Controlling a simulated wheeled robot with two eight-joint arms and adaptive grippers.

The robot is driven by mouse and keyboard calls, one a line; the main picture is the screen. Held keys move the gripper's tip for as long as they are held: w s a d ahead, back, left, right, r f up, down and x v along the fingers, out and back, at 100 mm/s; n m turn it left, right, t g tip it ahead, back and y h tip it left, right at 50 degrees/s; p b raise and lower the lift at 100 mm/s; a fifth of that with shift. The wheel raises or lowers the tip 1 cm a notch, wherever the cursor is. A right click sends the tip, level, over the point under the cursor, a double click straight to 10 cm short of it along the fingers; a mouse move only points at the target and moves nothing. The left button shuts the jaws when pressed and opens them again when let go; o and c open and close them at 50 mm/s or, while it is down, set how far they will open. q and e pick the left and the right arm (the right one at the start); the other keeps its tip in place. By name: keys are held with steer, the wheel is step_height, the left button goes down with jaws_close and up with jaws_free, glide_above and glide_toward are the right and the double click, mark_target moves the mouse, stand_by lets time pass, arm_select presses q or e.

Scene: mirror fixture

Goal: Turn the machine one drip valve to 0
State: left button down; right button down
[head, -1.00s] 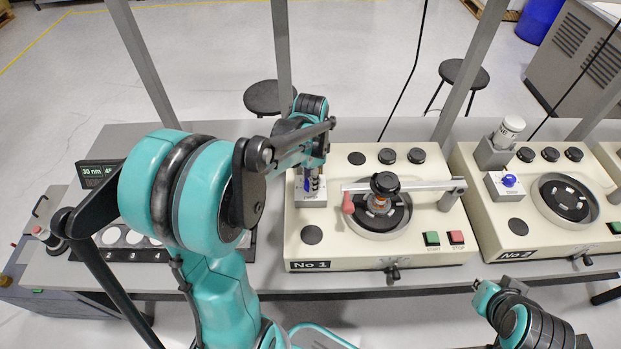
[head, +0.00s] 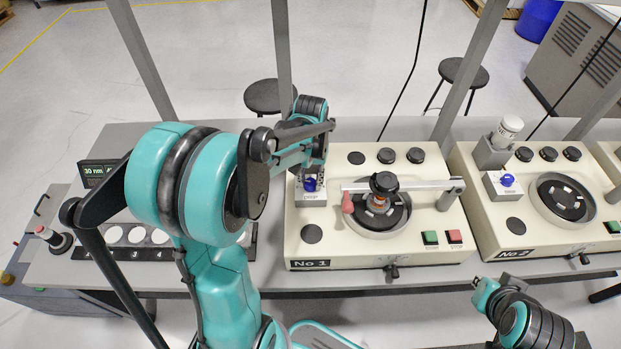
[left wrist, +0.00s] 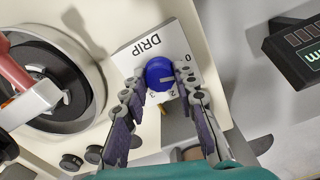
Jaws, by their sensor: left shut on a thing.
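The machine one drip valve is a blue round knob (left wrist: 160,74) on a white plate marked DRIP (left wrist: 140,52) with 0, 2 and 3 around it. A pale line on the knob points right in the left wrist view, between the 0 and the 2. The knob also shows in the head view (head: 310,184) on machine No 1 (head: 330,256). My left gripper (left wrist: 160,88) is shut on the knob, one finger on each side, and a finger covers part of the dial. My right gripper (head: 475,285) is low at the right, away from the machines; its jaws are unclear.
The polishing disc (head: 365,222) with its lever arm (head: 415,185) and red handle (head: 347,202) lies right of the valve. Machine No 2 (head: 480,240) has a similar blue knob (head: 507,180). A tray with white discs (head: 137,235) and a display (head: 97,170) are at the left.

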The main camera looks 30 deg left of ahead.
mark_target(310, 182)
arm_select(q)
steer(key=shift+n, duration=1.7)
steer(key=c, duration=1.2)
jaws_free()
step_height(310, 182, up, 12)
